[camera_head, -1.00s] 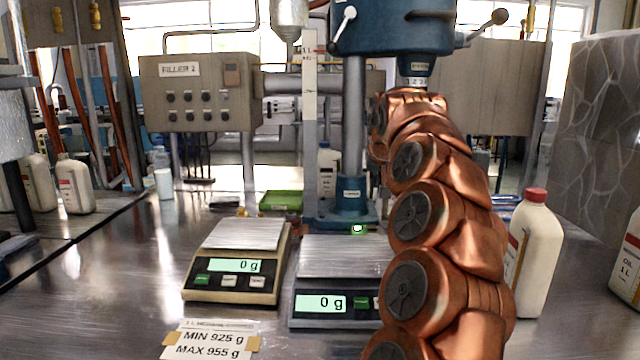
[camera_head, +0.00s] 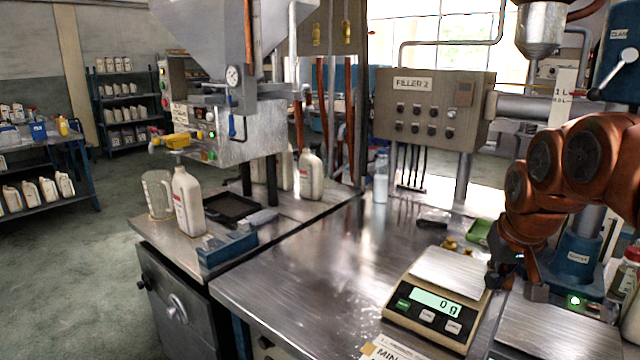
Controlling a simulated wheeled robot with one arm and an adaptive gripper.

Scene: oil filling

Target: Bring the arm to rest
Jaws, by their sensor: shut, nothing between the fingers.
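My copper arm reaches in from the right edge and bends down beside the capper column. My dark gripper (camera_head: 502,277) is at its lower end, small and partly hidden by the wrist. It is shut and holds nothing. It hangs near the gap between the cream scale (camera_head: 437,293), which reads 0 g, and the second scale (camera_head: 558,337) to its right. I cannot tell whether it clears the scales.
The filler 2 control box (camera_head: 432,107) stands behind the steel table. The table (camera_head: 310,270) is clear left of the scales. Another bottle (camera_head: 311,174) stands behind.

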